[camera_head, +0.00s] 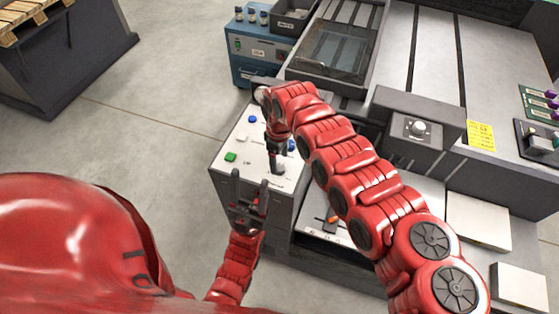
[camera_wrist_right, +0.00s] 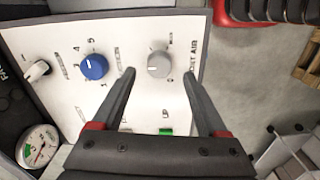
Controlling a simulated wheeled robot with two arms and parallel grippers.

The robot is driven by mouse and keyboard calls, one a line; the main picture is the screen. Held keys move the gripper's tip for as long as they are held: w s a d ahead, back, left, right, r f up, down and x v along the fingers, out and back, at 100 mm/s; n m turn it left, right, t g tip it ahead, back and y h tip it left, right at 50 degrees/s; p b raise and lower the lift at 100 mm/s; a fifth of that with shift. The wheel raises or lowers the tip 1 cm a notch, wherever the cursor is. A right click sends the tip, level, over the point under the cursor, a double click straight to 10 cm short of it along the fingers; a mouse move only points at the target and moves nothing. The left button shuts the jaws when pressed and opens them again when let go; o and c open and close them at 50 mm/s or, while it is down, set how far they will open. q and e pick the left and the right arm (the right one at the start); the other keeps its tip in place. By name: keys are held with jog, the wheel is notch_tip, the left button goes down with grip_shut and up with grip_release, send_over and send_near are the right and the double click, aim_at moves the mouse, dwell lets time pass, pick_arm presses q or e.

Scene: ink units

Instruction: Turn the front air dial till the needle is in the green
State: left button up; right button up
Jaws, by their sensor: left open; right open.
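The control panel (camera_head: 250,145) shows in the head view, and in the right wrist view (camera_wrist_right: 125,25) it has a grey dial (camera_wrist_right: 158,64), a blue dial (camera_wrist_right: 94,66) and a silver knob (camera_wrist_right: 38,70). Print beside the grey dial seems to end in "AIR"; its full label is unclear. A round gauge (camera_wrist_right: 38,145) with a green band is at lower left; its needle is too small to read surely. My right gripper (camera_wrist_right: 158,76) is open, a finger on either side of the grey dial in that view; contact is unclear. My left gripper (camera_head: 250,187) is open and empty by the panel's front edge.
A green button (camera_head: 231,157) and a blue button (camera_head: 252,119) are on the panel. A blue box (camera_head: 250,50) with small bottles stands behind. The grey machine (camera_head: 440,60) fills the right. Open floor (camera_head: 150,110) lies to the left.

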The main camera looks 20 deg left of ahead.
aim_at(280, 167)
jog(key=shift+f, duration=1.85)
grip_shut()
